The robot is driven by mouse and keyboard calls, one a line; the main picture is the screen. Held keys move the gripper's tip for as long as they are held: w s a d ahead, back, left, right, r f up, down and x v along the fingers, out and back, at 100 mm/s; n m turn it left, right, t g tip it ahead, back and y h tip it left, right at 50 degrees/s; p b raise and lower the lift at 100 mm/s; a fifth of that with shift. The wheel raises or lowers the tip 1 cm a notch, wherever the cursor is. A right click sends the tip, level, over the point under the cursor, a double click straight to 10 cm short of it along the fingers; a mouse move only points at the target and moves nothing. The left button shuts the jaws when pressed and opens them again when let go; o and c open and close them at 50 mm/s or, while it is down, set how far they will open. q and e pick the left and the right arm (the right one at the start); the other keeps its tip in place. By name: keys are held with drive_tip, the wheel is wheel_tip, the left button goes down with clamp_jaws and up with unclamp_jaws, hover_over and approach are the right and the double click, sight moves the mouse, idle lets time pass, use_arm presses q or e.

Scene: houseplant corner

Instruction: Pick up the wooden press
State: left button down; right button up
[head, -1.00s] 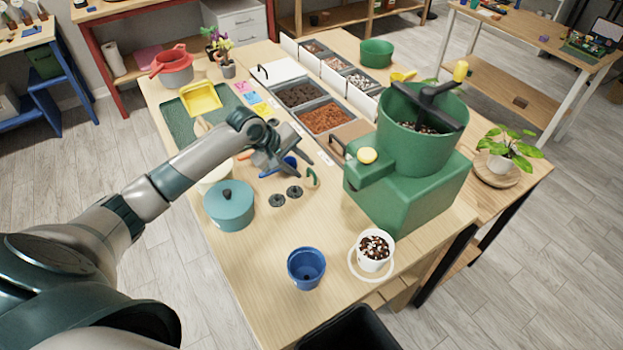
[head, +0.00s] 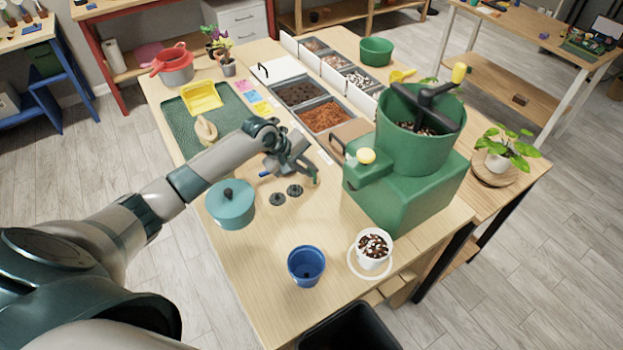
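A pale wooden piece with a rounded top, which looks like the wooden press (head: 206,130), stands on the green tray (head: 178,136) at the left of the table. My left forearm passes just in front of it and may hide its lower part. My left gripper (head: 304,168) is to the right of the press, above the small tools in the middle of the table. Its fingers look apart, with nothing seen held between them. My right gripper is not in view.
A teal lidded pot (head: 230,205) stands below my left forearm. A green machine (head: 405,180) stands to the right. A blue pot (head: 306,266) and a white pot (head: 374,248) stand at the front. Soil bins (head: 325,117) are behind.

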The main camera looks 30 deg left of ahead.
sight(311, 182)
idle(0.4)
use_arm(q)
drive_tip(key=shift+r+b, duration=0.3)
drive_tip(key=shift+r, duration=0.25)
drive_tip(key=r, duration=0.1)
drive_tip(key=d+r+b, duration=0.1)
drive_tip(key=r, duration=0.1)
drive_tip(key=shift+s+r, duration=0.1)
drive_tip(key=shift+r, duration=0.05)
drive_tip(key=s+d+r+b, duration=0.3)
drive_tip(key=d+r, duration=0.3)
drive_tip(key=d, duration=0.4)
drive_tip(key=shift+s+r, duration=0.3)
drive_tip(key=shift+s, duration=0.25)
drive_tip(key=shift+s+a, duration=0.1)
